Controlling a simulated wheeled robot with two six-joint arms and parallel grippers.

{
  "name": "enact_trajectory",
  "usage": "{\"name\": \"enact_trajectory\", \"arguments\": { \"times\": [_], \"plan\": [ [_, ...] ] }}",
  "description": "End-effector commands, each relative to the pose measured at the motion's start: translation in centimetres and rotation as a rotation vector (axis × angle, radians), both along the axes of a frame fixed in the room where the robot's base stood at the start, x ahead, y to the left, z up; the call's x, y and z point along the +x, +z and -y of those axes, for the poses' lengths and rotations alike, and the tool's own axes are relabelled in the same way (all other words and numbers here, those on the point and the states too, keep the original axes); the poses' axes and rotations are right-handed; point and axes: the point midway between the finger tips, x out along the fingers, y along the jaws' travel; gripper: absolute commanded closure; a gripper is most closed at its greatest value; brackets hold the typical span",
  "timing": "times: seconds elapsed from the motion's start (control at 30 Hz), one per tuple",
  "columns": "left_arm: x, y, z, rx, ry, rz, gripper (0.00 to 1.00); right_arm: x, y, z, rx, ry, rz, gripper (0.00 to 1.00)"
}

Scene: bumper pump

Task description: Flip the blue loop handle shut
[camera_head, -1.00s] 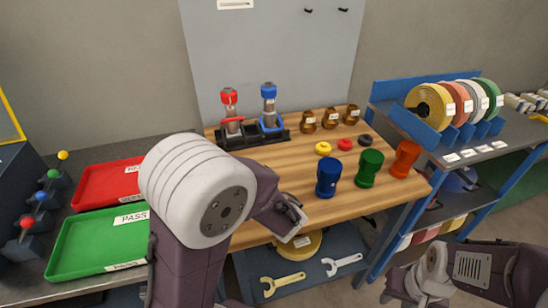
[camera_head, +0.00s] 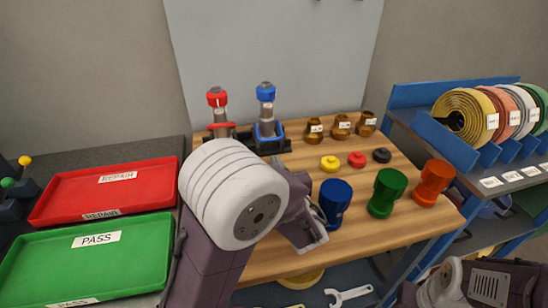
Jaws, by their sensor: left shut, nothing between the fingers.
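The blue-capped pump (camera_head: 266,103) stands upright in a black base at the back left of the wooden bench. Its blue loop handle (camera_head: 268,133) sits low at the front of the pump; its exact angle is too small to tell. My left gripper (camera_head: 314,238) is shut and empty over the front part of the bench, in front of the blue cup and well short of the handle. It is apart from the handle. Of my right arm, only links show at the lower right; its gripper is not in view.
A red-capped pump (camera_head: 218,105) with a red loop stands left of the blue one. Blue (camera_head: 336,197), green (camera_head: 386,192) and orange (camera_head: 433,183) cups stand to the right. Brown fittings (camera_head: 340,127) line the back. Red (camera_head: 105,190) and green (camera_head: 90,260) trays lie left.

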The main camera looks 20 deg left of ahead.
Motion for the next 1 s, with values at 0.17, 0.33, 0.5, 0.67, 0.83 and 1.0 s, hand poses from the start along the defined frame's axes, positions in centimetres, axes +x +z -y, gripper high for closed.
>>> {"name": "enact_trajectory", "arguments": {
  "times": [0.17,0.33,0.5,0.67,0.83,1.0],
  "plan": [
    [2.8,-0.6,-2.4,0.001,0.007,-0.001,1.00,0.0,-0.5,0.0,0.000,0.000,0.000,0.64],
    [5.1,-1.0,-4.1,0.001,0.004,0.000,1.00,0.0,-0.6,0.0,0.000,0.000,0.000,0.64],
    [6.4,-1.2,-4.9,0.001,0.002,-0.001,1.00,0.0,-0.6,0.0,0.000,0.000,0.000,0.64],
    [6.6,-1.2,-5.0,0.001,0.000,0.001,1.00,0.0,-0.6,0.0,0.000,0.000,0.000,0.64],
    [6.6,-1.2,-5.0,0.001,0.000,0.001,1.00,0.0,-0.6,0.0,0.000,0.000,0.000,0.64],
    [6.9,-0.7,-5.0,-0.007,0.000,-0.008,1.00,0.0,0.1,0.0,0.000,0.000,0.000,0.64]
  ]
}}
